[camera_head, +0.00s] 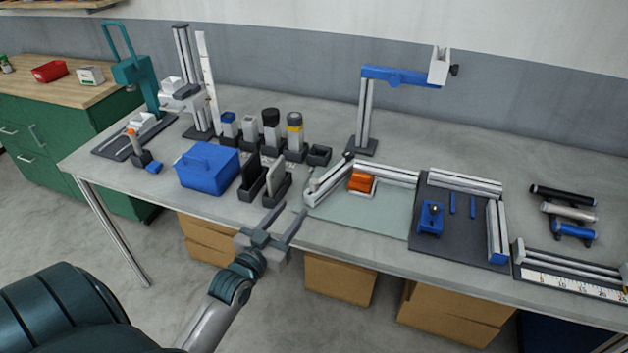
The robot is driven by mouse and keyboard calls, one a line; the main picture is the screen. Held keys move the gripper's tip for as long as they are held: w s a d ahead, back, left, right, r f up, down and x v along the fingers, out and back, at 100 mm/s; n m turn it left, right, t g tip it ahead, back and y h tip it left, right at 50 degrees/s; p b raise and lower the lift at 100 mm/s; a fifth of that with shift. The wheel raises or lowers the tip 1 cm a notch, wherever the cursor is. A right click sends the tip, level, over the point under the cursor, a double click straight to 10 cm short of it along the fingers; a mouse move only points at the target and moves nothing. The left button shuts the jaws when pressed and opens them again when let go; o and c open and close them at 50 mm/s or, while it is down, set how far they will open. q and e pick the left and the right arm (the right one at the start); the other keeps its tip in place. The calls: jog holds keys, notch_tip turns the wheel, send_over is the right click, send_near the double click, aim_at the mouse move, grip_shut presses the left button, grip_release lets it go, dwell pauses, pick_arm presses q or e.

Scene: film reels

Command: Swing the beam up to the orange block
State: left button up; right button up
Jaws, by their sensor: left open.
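A silver beam (329,181) lies at the left side of a pale green plate (385,215), running from a dark joint at the back down to the plate's front left. The orange block (361,183) sits to the right of the beam, apart from it, in front of a silver rail (388,173) along the plate's back edge. My left gripper (288,212) is open and empty, in front of the table's front edge. Its fingers point toward the table, to the left of and nearer than the beam's front end. My right gripper is out of view.
Left of the beam are two dark slotted holders (263,180), a blue box (208,166) and several capped containers. A dark board (460,220) with blue parts lies to the right. A blue-armed stand (364,115) rises behind. The plate's front is clear.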

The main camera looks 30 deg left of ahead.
aim_at(312, 185)
pick_arm(q)
jog(key=w+p, duration=0.1)
jog(key=w, duration=0.3)
jog(key=w+a+p, duration=0.1)
jog(key=w, duration=0.4)
jog(key=w+p, duration=0.1)
jog(key=w, duration=0.3)
jog(key=shift+w+a, duration=0.25)
jog(key=shift+w, duration=0.15)
grip_shut()
